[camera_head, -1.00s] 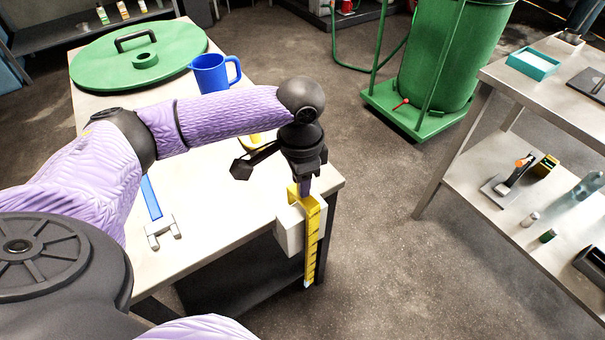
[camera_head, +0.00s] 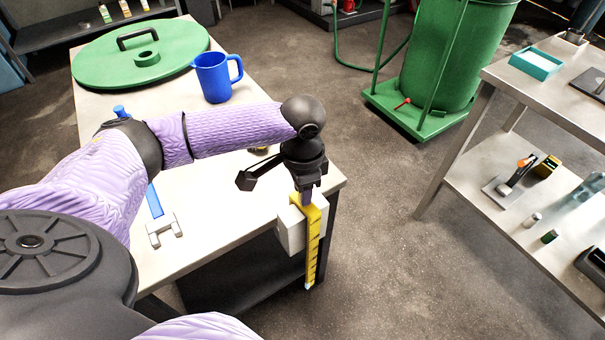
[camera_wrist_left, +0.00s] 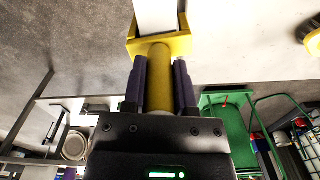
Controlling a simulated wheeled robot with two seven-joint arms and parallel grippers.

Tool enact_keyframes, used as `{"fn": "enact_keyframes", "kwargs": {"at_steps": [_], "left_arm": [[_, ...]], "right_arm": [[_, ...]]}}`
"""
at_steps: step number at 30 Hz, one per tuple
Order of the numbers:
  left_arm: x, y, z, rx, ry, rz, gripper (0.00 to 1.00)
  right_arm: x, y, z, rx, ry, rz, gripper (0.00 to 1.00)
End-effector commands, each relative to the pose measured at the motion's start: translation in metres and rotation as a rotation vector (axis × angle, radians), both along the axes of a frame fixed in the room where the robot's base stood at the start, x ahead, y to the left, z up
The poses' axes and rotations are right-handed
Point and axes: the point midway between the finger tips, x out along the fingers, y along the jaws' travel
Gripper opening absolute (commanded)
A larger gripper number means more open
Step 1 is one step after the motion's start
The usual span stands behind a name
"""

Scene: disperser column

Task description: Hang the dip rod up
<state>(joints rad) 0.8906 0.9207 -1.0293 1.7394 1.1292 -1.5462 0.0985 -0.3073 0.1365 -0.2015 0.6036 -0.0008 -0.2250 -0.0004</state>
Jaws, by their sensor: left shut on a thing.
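The yellow dip rod (camera_head: 313,250), with dark scale marks, hangs down upright at the table's front right corner, in front of a white block (camera_head: 289,232) on the table's edge. My left gripper (camera_head: 306,196) is above the block, shut on the rod's top end. In the left wrist view the gripper's dark purple fingers (camera_wrist_left: 160,82) close on both sides of the round yellow handle (camera_wrist_left: 159,62). A yellow cross-piece lies beyond them, against or near a white surface (camera_wrist_left: 157,14). I cannot tell whether the rod's weight rests on the block. My right gripper is not in view.
The table (camera_head: 215,235) carries a green lid (camera_head: 110,62), a blue mug (camera_head: 213,80) and a blue-handled tool (camera_head: 154,202). A green bin (camera_head: 455,60) stands behind on the floor. A shelved bench (camera_head: 465,170) is at right, with clear floor between.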

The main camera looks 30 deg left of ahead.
Motion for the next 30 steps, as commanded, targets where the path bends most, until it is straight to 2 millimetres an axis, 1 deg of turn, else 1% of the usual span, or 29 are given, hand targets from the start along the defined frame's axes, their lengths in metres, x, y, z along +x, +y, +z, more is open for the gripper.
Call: {"fn": "enact_keyframes", "kwargs": {"at_steps": [10,11,12,14,15,16,17,23,25,26,30], "left_arm": [[0.0,0.0,-0.004,-0.001,0.0,0.0,0.0],[0.0,0.0,-0.004,-0.001,0.0,0.0,0.37],[0.0,0.0,-0.004,-0.001,-0.001,-0.001,0.45],[0.0,0.0,-0.004,-0.001,-0.001,-0.001,0.58],[0.0,0.0,-0.004,-0.001,-0.001,0.0,0.66],[0.0,0.0,-0.004,-0.001,-0.001,0.0,0.73],[0.0,0.0,-0.004,-0.001,-0.001,0.0,0.76],[0.0,0.0,-0.004,0.0,0.0,0.0,0.76],[0.0,0.0,0.002,-0.001,-0.001,0.0,0.76],[0.0,0.0,0.008,0.0,-0.002,0.0,0.76],[0.0,0.0,0.047,-0.001,-0.005,0.0,0.76]], "right_arm": [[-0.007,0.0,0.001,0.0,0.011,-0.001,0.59],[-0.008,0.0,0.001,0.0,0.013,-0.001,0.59],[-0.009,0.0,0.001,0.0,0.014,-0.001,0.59],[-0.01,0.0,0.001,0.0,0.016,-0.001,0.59],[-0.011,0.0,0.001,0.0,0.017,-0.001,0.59],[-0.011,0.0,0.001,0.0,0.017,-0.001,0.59],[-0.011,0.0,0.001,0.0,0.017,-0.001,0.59],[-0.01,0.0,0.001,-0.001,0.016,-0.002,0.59],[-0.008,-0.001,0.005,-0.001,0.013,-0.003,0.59],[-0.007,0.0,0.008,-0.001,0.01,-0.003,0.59],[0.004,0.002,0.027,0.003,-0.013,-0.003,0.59]]}}
